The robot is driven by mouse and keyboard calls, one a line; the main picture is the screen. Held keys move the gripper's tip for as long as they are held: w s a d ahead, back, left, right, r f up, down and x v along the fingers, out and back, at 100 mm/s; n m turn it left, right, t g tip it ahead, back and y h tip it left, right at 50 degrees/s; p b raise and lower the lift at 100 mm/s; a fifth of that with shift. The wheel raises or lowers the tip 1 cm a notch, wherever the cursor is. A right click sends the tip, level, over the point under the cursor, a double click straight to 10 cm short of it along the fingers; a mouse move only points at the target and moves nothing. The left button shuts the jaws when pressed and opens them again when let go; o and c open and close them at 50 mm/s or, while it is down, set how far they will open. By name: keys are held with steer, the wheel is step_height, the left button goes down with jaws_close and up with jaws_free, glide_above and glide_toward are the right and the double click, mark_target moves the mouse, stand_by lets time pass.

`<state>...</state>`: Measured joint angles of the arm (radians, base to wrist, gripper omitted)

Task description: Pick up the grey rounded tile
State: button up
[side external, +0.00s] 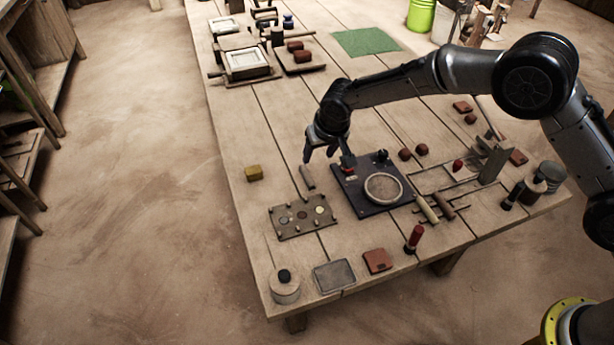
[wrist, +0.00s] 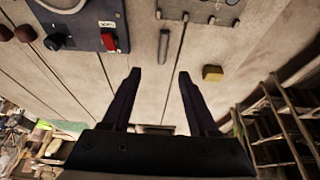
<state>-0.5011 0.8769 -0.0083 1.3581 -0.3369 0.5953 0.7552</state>
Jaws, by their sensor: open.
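A small grey rounded piece (side external: 307,177), long and narrow, lies on the wooden table between the dark press base and a yellow block; I take it for the grey rounded tile. It also shows in the wrist view (wrist: 164,46), beyond my fingertips and roughly in line with the gap between them. My gripper (side external: 321,156) is open and empty above the table, a little behind the tile in the side view. Its two fingers show spread apart in the wrist view (wrist: 159,72). The tile is fully visible and nothing touches it.
The dark press base (side external: 369,208) with a round plate stands right of the tile. A yellow block (side external: 254,173) lies to its left. A board with pegs (side external: 291,226) lies in front. Bare table surrounds the tile; the table's left edge is beyond the yellow block.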

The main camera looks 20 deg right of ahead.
glide_above(308, 176)
steer(key=s, duration=0.3)
step_height(308, 176, down, 8)
steer(key=shift+w+d+r, duration=0.1)
steer(key=shift+d+r, duration=0.05)
steer(key=shift+r, duration=0.1)
steer(key=shift+a+x, duration=0.2)
steer(key=shift+x, duration=2.45)
steer(key=shift+w, duration=0.1)
jaws_close()
